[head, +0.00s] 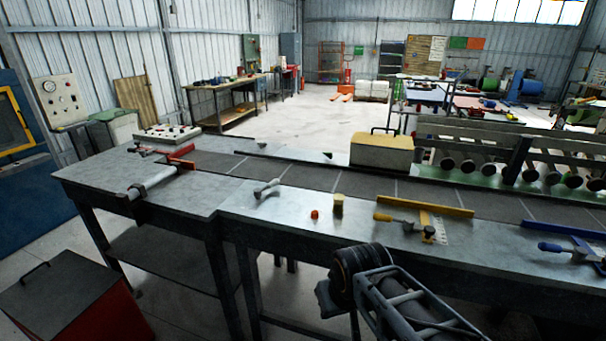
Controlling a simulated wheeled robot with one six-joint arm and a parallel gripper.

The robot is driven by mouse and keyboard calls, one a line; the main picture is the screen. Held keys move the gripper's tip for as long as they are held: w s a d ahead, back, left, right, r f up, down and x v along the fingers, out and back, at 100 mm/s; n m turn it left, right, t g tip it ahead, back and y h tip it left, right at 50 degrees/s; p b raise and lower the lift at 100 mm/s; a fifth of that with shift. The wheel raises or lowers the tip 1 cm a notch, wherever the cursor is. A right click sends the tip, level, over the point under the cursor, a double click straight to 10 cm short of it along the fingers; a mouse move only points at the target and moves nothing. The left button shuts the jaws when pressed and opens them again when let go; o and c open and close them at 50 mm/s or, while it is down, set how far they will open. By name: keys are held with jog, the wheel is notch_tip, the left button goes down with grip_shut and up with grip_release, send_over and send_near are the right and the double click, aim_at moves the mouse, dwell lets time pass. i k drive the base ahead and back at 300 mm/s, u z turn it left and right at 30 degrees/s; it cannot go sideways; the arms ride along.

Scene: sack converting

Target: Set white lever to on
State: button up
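A small lever with a pale, whitish handle (269,186) sits on the metal bench top left of centre, near the dark conveyor strip. Its handle slants up to the right from a small base at its lower left. The picture is too small to show any on or off marking on it. Part of my own arm shows at the bottom centre, in front of the bench and well apart from the lever. I cannot make out my gripper's fingers in this view.
A yellow-handled lever (399,220) and a blue-handled lever (563,248) stand to the right. A white roller (150,184) is at left. A red bin (75,300) stands on the floor.

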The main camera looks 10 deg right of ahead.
aim_at(258, 191)
jog(key=z, duration=0.2)
jog(key=i, duration=0.8)
jog(key=u, duration=0.75)
jog(key=i, duration=0.45)
jog(key=u, duration=0.4)
